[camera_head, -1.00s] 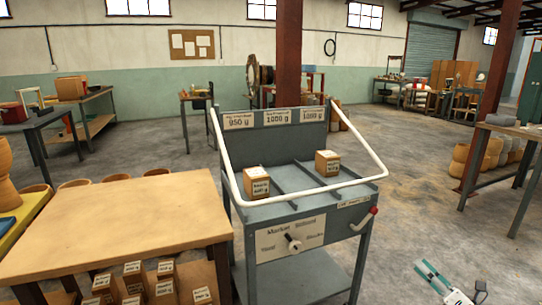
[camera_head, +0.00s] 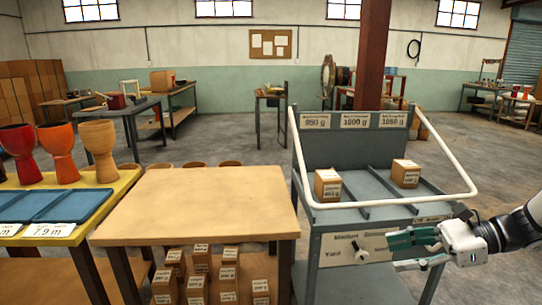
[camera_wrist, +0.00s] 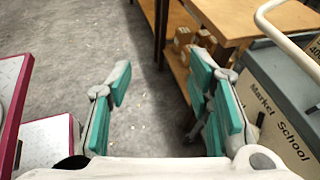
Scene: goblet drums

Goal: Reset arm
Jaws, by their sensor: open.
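My gripper (camera_head: 397,252) is at the lower right of the head view, in front of the grey market cart (camera_head: 335,255). Two small labelled cardboard boxes stand on the cart's divided top: one box on the left (camera_head: 327,188) and one on the right (camera_head: 405,176). My gripper is apart from both boxes.
A white rail (camera_head: 395,204) surrounds the cart top. A wooden table (camera_head: 200,205) stands left of the cart, with several labelled boxes on its lower shelf. Goblet drums (camera_head: 60,150) stand farther left on a yellow table. A red-edged white surface (camera_wrist: 48,135) is at left in the wrist view.

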